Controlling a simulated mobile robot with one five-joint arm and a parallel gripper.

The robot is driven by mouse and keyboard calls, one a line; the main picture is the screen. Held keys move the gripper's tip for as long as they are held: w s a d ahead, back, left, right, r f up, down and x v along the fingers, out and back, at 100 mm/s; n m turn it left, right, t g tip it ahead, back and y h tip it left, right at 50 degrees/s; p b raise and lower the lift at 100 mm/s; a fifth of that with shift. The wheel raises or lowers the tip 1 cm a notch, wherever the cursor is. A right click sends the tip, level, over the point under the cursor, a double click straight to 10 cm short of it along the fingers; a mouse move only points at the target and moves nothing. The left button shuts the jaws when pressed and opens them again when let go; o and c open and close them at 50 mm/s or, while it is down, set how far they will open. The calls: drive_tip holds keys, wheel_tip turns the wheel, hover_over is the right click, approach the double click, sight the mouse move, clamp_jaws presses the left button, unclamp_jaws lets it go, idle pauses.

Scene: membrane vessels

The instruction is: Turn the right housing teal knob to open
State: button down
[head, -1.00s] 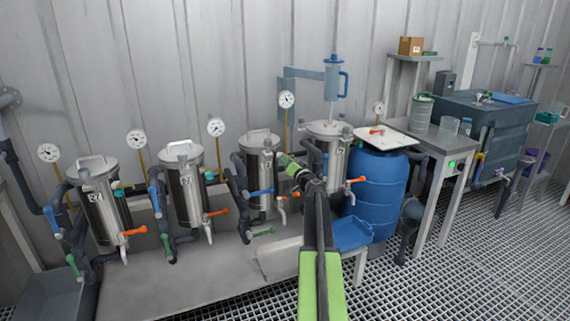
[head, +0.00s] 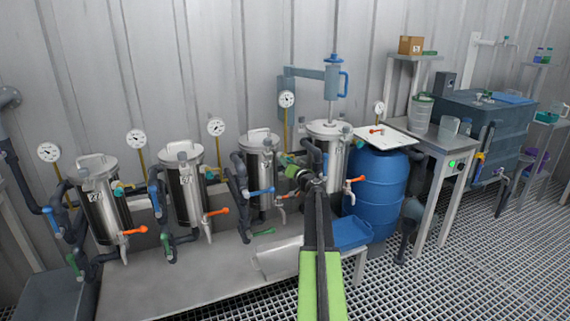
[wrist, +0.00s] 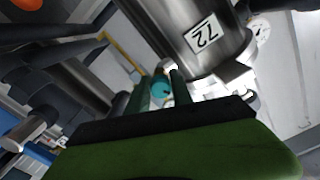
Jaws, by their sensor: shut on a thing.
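The right housing (head: 327,148) is an upright steel vessel, the rightmost in the row, beside the blue barrel. In the wrist view a steel housing (wrist: 205,35) with a numbered label fills the upper middle. The teal knob (wrist: 161,88) sits between my gripper's two dark green fingers (wrist: 162,92), which are shut on it. In the head view my gripper (head: 285,158) is just left of the right housing, at its upper pipework. The knob is mostly hidden there by the fingers, and its exact turn is hard to tell.
Several similar housings (head: 184,190) stand to the left with orange and blue handles. An orange handle (head: 356,179) sticks out right of the right housing. Dark pipes crowd the gripper.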

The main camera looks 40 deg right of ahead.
drive_tip(key=c, duration=1.1)
unclamp_jaws()
drive_tip(key=shift+a, duration=0.15)
drive_tip(key=shift+c, duration=0.2)
drive_tip(key=v, duration=1.7)
drive_tip(key=shift+s, duration=0.25)
